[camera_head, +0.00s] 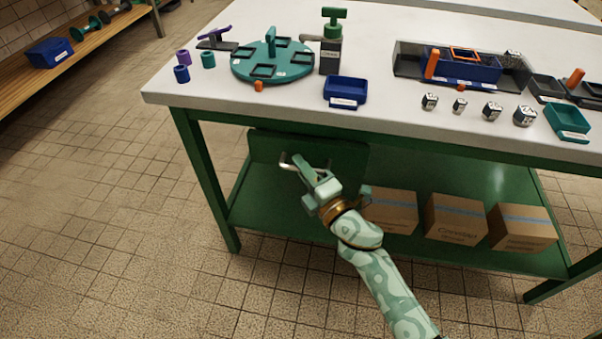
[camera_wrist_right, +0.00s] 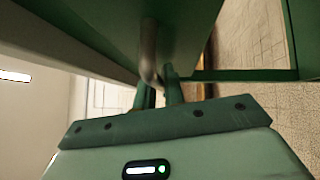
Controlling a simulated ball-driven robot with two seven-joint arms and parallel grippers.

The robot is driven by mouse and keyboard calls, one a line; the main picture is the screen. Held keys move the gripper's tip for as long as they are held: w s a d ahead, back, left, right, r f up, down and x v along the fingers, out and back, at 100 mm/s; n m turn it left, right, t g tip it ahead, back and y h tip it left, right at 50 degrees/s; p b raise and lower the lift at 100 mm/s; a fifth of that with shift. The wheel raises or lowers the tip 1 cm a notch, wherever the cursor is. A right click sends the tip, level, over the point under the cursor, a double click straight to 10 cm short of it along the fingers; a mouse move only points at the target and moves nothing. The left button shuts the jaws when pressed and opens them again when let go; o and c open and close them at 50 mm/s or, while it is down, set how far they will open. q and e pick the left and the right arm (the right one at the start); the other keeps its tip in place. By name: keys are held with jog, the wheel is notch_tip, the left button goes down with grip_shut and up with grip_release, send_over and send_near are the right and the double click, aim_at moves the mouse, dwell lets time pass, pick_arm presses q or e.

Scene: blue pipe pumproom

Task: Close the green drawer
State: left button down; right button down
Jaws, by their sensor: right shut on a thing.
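The green drawer (camera_head: 345,160) hangs under the left part of the tabletop, its dark green front facing me. How far it stands out from the table is hard to tell. Its metal bar handle (camera_head: 288,160) shows at the tips of my right gripper (camera_head: 300,164). In the right wrist view the curved handle (camera_wrist_right: 148,50) runs down from the green front (camera_wrist_right: 185,30) between the fingers of my right gripper (camera_wrist_right: 160,92), which are shut on it. My right arm partly covers the drawer's lower edge. My left gripper is not in view.
The white table (camera_head: 215,95) carries a teal round fixture (camera_head: 262,70), a blue bin (camera_head: 345,90), several metal cubes and a teal bin (camera_head: 567,120). Cardboard boxes (camera_head: 455,217) stand on the green lower shelf (camera_head: 285,222), right of my gripper. The tiled floor at left is clear.

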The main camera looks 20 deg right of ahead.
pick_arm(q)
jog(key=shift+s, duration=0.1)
pick_arm(e)
jog(key=shift+w+d, duration=0.7)
jog(key=shift+w, duration=0.25)
jog(key=c, duration=1.5)
grip_release()
jog(key=shift+d, duration=0.1)
jog(key=shift+f, duration=0.1)
